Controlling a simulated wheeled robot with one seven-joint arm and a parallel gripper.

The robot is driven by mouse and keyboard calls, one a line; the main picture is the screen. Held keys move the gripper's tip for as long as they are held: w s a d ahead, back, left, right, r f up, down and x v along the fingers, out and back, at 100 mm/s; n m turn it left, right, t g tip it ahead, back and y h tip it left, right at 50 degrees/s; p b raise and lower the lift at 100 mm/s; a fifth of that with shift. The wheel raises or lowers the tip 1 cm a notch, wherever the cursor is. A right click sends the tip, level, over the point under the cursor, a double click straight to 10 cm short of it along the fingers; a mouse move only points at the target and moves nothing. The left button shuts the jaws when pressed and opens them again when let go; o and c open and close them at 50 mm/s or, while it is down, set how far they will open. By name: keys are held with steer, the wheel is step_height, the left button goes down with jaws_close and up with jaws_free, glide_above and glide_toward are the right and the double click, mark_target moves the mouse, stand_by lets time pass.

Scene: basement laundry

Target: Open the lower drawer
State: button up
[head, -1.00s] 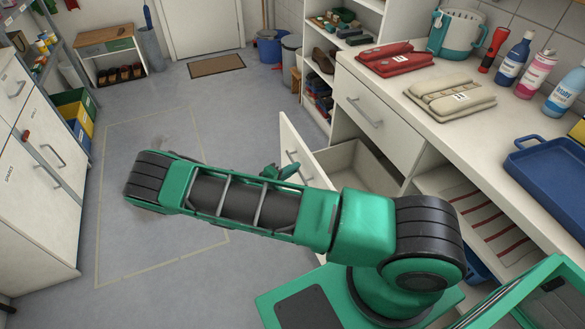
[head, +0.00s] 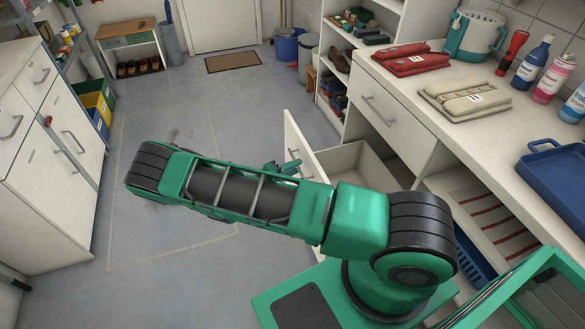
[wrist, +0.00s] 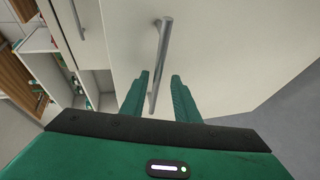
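The lower drawer (head: 355,160) is pulled well out of the white cabinet under the counter. Its inside shows, and I see nothing in the visible part. Its bar handle (head: 293,156) is on the front panel, and the handle also shows in the wrist view (wrist: 162,55). My gripper (head: 280,168) is at the handle, partly hidden behind my arm in the head view. In the wrist view my gripper's two green fingers (wrist: 160,85) stand on either side of the bar. Gaps show between bar and fingers, so it looks open around the handle.
A shut upper drawer (head: 378,115) is above. The counter holds red folded cloth (head: 405,60), beige cloth (head: 465,97) and a blue tray (head: 555,180). White cabinets (head: 45,150) stand at left. The floor (head: 180,235) between is clear.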

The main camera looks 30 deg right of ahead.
steer(key=shift+r, duration=0.15)
steer(key=v, duration=1)
steer(key=shift+a, duration=0.4)
